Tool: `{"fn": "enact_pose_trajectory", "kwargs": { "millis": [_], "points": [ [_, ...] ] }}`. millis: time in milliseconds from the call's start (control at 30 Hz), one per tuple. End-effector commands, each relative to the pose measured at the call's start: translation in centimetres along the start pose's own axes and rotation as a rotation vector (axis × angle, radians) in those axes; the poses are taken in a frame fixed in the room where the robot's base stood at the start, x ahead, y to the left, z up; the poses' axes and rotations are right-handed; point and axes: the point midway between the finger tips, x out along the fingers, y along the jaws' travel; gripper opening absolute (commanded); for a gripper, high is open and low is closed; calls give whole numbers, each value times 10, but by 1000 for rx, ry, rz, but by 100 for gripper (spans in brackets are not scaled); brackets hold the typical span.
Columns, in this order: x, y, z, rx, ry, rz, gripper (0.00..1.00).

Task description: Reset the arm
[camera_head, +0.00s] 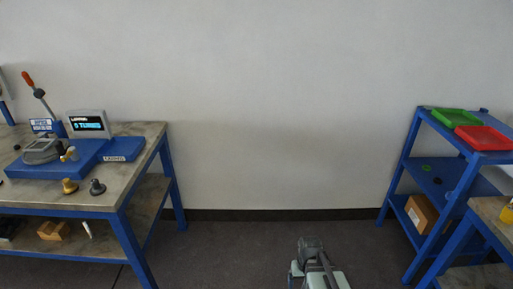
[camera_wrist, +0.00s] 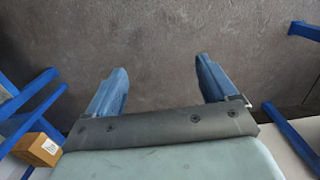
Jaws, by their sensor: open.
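My gripper (camera_wrist: 157,84) is open and empty in the wrist view, its two blue fingers spread wide above the bare dark floor. In the head view part of my arm (camera_head: 318,268) shows low in the middle, between the workbench and the shelf. The fingertips cannot be made out in that view. Nothing touches the fingers.
A workbench (camera_head: 140,192) with a blue fixture (camera_head: 75,163) and a small display (camera_head: 87,124) stands left. A blue shelf (camera_head: 400,160) with a green tray (camera_head: 452,119), a red tray (camera_head: 484,138) and a cardboard box (camera_head: 421,213) stands right. Floor between is clear.

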Motion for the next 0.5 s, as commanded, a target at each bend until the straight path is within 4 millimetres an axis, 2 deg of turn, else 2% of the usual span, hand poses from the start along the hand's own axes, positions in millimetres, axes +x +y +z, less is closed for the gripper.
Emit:
{"fn": "enact_pose_trajectory", "kwargs": {
  "millis": [267,500],
  "points": [
    [50,1,46,2,-109,0,86],
    [100,1,102,3,-231,0,86]
  ]
}}
